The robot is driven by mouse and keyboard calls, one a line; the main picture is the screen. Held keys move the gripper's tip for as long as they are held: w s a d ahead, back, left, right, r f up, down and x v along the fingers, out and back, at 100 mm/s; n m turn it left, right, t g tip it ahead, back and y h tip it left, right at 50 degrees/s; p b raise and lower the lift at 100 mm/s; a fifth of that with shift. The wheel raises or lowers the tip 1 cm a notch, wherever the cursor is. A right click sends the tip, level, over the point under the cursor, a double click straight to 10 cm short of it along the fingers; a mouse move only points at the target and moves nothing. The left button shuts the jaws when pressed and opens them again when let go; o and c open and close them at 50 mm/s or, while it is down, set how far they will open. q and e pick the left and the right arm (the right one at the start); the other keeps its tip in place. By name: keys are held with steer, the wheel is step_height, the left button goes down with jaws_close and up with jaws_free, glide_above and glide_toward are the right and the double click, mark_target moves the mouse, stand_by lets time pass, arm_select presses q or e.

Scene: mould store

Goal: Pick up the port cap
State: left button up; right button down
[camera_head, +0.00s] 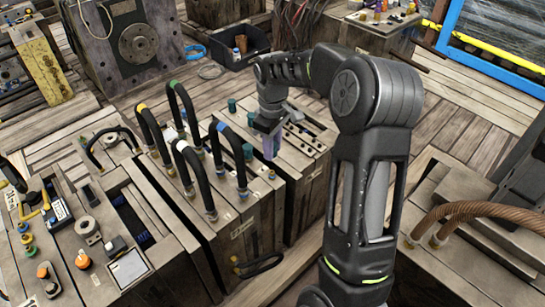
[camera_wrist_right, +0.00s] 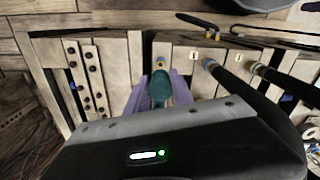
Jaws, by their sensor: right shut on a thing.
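My right gripper (camera_head: 269,146) is over the top of the metal mould block (camera_head: 290,180), near its left edge. In the wrist view, its two purple fingers (camera_wrist_right: 160,92) are shut on a teal port cap (camera_wrist_right: 160,86), one on each side. The cap points away from the wrist toward the block top. I cannot tell whether it is still seated or lifted. In the head view I cannot make out the held cap between the fingers. Other teal caps stand close by, one just left of the fingers (camera_head: 247,152) and one behind (camera_head: 232,105). My left gripper is not in view.
Black hoses with coloured collars (camera_head: 191,160) arch over the block left of the gripper. A dark bin (camera_head: 240,55) stands on the plank floor behind. Loose fittings and a caliper-like tool (camera_head: 58,212) lie at the left. Brown hoses (camera_head: 480,212) cross the right block.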

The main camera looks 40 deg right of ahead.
steer(key=shift+r, duration=0.65)
